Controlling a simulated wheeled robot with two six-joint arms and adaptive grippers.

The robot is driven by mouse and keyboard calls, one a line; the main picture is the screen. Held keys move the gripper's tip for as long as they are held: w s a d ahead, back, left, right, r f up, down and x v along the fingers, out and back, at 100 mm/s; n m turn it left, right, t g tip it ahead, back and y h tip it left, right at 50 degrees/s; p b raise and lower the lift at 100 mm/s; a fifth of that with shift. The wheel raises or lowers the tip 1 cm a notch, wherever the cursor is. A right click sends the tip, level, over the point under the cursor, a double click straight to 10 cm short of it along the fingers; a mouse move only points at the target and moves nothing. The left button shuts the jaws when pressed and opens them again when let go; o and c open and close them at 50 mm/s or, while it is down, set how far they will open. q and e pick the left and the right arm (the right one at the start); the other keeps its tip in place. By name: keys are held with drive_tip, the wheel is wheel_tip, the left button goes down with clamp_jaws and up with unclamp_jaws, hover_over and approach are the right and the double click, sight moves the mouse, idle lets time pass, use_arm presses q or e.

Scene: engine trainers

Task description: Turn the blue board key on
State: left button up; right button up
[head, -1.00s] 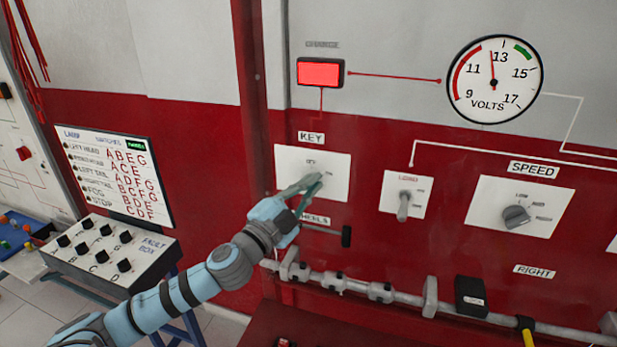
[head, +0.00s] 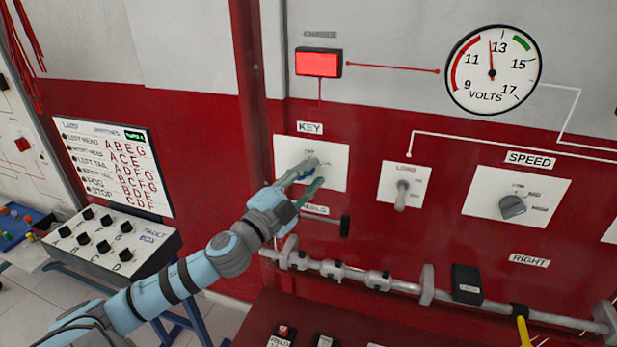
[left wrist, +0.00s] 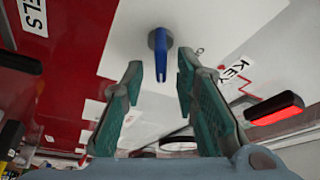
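The blue key (left wrist: 160,55) sits in a round grey switch in the left wrist view, on the white key panel (head: 336,152) under the KEY label (head: 310,128). My right gripper is not in view.
A lit red charge lamp (head: 318,63) is above the panel, and a voltmeter (head: 492,72) reads near 12 to 13. The load switch (head: 402,194) and speed knob (head: 513,206) are to the right. A grey rail (head: 400,284) runs below. A fault box (head: 113,243) stands left.

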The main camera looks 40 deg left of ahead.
use_arm(q)
drive_tip(key=s+f, duration=0.1)
drive_tip(key=s, duration=0.6)
drive_tip(key=shift+s+f, duration=0.15)
drive_tip(key=shift+f, duration=0.1)
idle(0.3)
